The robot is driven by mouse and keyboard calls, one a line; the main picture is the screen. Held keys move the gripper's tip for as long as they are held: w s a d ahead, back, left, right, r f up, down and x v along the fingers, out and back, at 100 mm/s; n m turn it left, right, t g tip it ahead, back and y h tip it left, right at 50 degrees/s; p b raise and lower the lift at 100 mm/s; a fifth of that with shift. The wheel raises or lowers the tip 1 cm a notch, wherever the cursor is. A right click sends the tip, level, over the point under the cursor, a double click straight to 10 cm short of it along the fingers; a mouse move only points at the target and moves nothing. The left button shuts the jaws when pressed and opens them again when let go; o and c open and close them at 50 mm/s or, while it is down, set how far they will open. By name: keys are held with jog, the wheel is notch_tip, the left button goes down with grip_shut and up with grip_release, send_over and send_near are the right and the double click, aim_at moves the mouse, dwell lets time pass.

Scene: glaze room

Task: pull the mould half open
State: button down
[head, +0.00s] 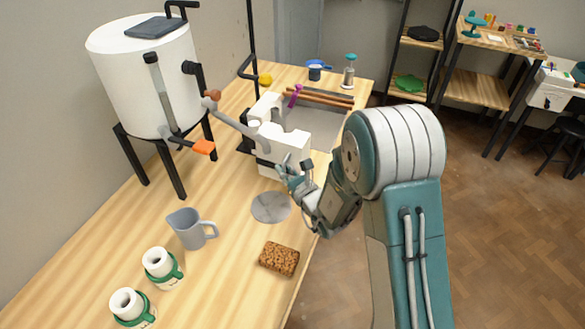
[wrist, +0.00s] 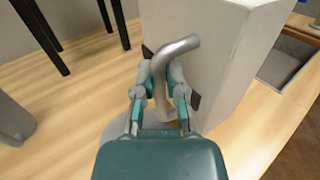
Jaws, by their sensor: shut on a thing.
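The near mould half (head: 290,147) is a white block standing upright on the wooden table, and it fills the upper middle of the wrist view (wrist: 205,55). A second white block (head: 264,106) stands behind it. I cannot tell how wide the gap between them is. A bent grey handle (wrist: 162,75) sticks out from the near block's front. My gripper (head: 287,172) is at that face, and in the wrist view its two teal and grey fingers (wrist: 163,92) are shut on the handle, one on each side. The handle's root is partly hidden.
A round grey disc (head: 271,207) lies just in front of the block. A grey jug (head: 190,229), a brown sponge (head: 279,259) and two white-and-green cups stand nearer. A white tank (head: 145,75) on black legs is at left. A grey basin (head: 318,122) lies behind.

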jog(key=shift+w+r, duration=0.1)
dwell(0.3)
jog(key=c, duration=0.7)
grip_release()
jog(key=shift+a, duration=0.15)
jog(key=v, duration=1.2)
jog(key=shift+f, duration=0.2)
